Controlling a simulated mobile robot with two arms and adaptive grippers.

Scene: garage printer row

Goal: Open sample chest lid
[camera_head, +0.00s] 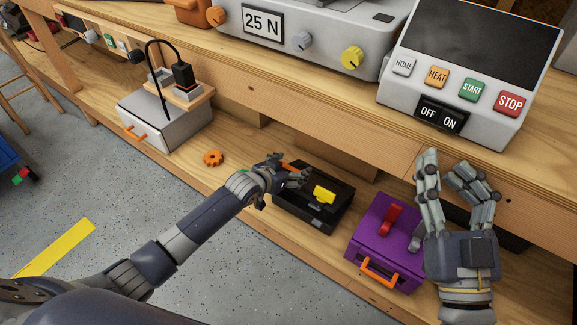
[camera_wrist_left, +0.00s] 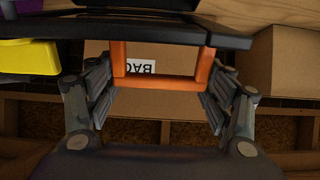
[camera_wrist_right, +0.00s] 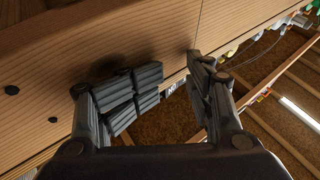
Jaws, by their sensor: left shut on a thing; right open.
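A low black chest (camera_head: 286,212) sits on the lower shelf, with a yellow part (camera_head: 324,194) on its top. An orange handle (camera_wrist_left: 118,60) stands out from its dark edge (camera_wrist_left: 225,38) in the left wrist view. My left gripper (camera_head: 291,173) is at the chest's far left side, shut on this handle, with a finger on each side of it in the left wrist view (camera_wrist_left: 160,85). The hand hides most of the handle in the head view. Whether the lid is raised, I cannot tell. My right gripper (camera_head: 449,168) is open and empty, in front of the bench edge.
A purple chest (camera_head: 358,250) with a red top handle and an orange front handle stands right of the black one. A grey box (camera_head: 178,138) and an orange knob (camera_head: 213,158) are left. Cardboard boxes (camera_wrist_left: 285,60) stand behind. The bench top overhangs the shelf.

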